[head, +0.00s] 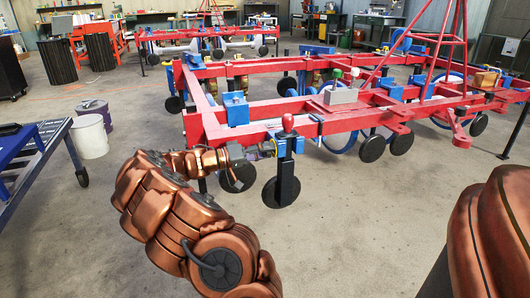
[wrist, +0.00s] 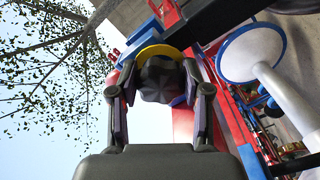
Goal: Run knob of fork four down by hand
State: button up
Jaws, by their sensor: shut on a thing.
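In the wrist view, a dark lobed knob (wrist: 161,84) sits between the two fingers of my gripper (wrist: 160,76). The fingers are shut on its sides. A yellow disc (wrist: 158,50) shows just behind the knob. In the head view, my gripper (head: 262,150) is at the near end of the red planter frame (head: 310,128), beside a dark upright fork (head: 286,178) with a red ball on top. The knob itself is hidden there by my wrist and gripper. No number on the fork can be read.
Dark wheels (head: 272,193) hang below the frame near my gripper. A blue cart (head: 35,150) and a white bucket (head: 89,135) stand at left. A second red frame (head: 205,40) stands behind. The floor in front is bare.

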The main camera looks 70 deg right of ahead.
jog(key=m, duration=0.5)
jog(key=shift+f+m, duration=0.1)
jog(key=shift+m, duration=0.2)
jog(key=m, duration=0.5)
jog(key=shift+w+d, duration=0.15)
jog(key=shift+w, duration=0.05)
jog(key=m, duration=0.5)
jog(key=shift+d+m, duration=0.1)
jog(key=shift+m, duration=0.3)
jog(key=shift+w+m, duration=0.1)
jog(key=shift+m, duration=2.1)
jog(key=o, duration=1.2)
jog(key=shift+c, duration=0.2)
jog(key=shift+w, duration=0.1)
